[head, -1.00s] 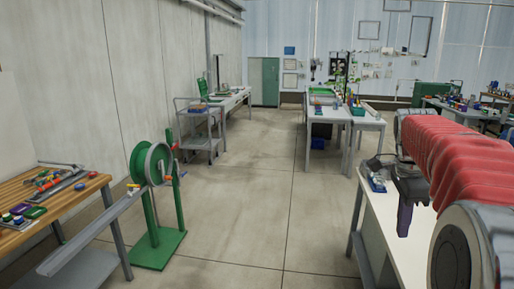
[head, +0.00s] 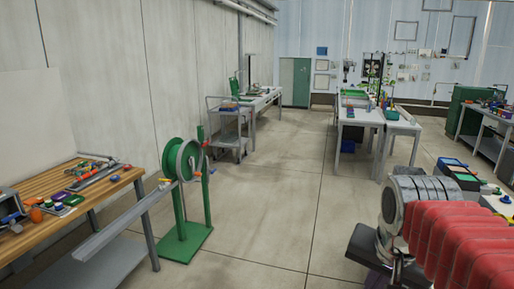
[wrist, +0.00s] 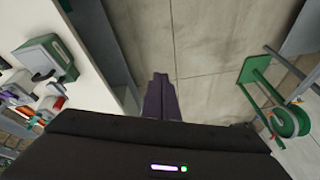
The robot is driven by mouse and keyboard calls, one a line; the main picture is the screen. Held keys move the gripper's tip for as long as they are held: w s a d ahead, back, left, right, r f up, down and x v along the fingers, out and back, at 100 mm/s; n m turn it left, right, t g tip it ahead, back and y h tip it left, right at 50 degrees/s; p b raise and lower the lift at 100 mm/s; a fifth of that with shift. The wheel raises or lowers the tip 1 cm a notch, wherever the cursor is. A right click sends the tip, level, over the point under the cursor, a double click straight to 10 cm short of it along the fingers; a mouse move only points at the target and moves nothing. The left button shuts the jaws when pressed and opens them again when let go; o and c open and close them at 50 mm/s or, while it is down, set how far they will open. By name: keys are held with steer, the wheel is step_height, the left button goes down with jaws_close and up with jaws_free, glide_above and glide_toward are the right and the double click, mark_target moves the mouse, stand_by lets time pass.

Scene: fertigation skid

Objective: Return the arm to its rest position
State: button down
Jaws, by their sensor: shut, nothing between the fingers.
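My gripper (wrist: 160,79) shows in the wrist view with its two dark fingers together and nothing between them. The fingers point over bare concrete floor. In the head view my red-sleeved arm (head: 455,235) is folded low at the right edge. The dark gripper body (head: 371,250) hangs in front of it at the lower right, and the fingertips are mostly cut off by the picture's bottom or hidden.
A green hose reel stand (head: 186,245) and a wooden bench with tools (head: 60,225) stand at the left. A white bench (wrist: 98,62) with a green-grey device (wrist: 45,58) is close on the wrist view's left. The middle aisle floor (head: 270,205) is clear.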

steer(key=s+a+f+n+t+y, duration=0.1)
steer(key=s+a+f+n, duration=0.4)
steer(key=s+a+n, duration=0.1)
steer(key=shift+s+f+n+t, duration=0.25)
steer(key=shift+s+n+t, duration=0.15)
steer(key=shift+n, duration=0.1)
stand_by(0.3)
